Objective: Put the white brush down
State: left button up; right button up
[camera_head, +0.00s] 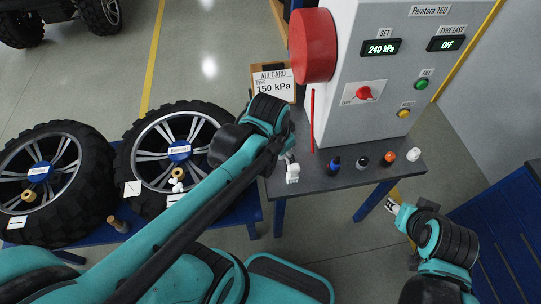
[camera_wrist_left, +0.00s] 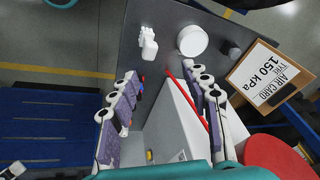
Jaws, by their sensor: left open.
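A small white object, apparently the white brush (camera_head: 292,175), stands on the dark tabletop (camera_head: 335,180) near its front left edge. It also shows in the left wrist view (camera_wrist_left: 148,45), beyond the fingertips and apart from them. My left gripper (camera_wrist_left: 162,72) is open over the table with nothing between its fingers. In the head view my left arm hides part of the table behind the brush. My right gripper (camera_head: 392,206) is off the table's front right, low and small in view, so its jaw state is unclear.
A white round piece (camera_wrist_left: 192,40) and a dark knob (camera_wrist_left: 235,48) stand near the brush. Blue (camera_head: 334,164), black (camera_head: 363,162), orange (camera_head: 389,159) and white (camera_head: 413,154) pieces line the table to the right. The grey machine (camera_head: 385,70) and air card (camera_head: 272,82) stand behind.

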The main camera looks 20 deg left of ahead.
pick_arm(q)
jog(key=shift+s+a+r+n+t, duration=0.35)
jog(key=shift+s+n+t, duration=0.2)
jog(key=shift+s+n, duration=0.3)
jog(key=shift+s+a+r+n+t, duration=0.25)
jog(key=shift+s+r+n+t, duration=0.3)
jog(key=shift+s+n, duration=0.3)
jog(key=shift+s+a+r+n+t, duration=0.35)
jog(key=shift+s+n+t, duration=0.25)
jog(key=shift+s+n, duration=0.25)
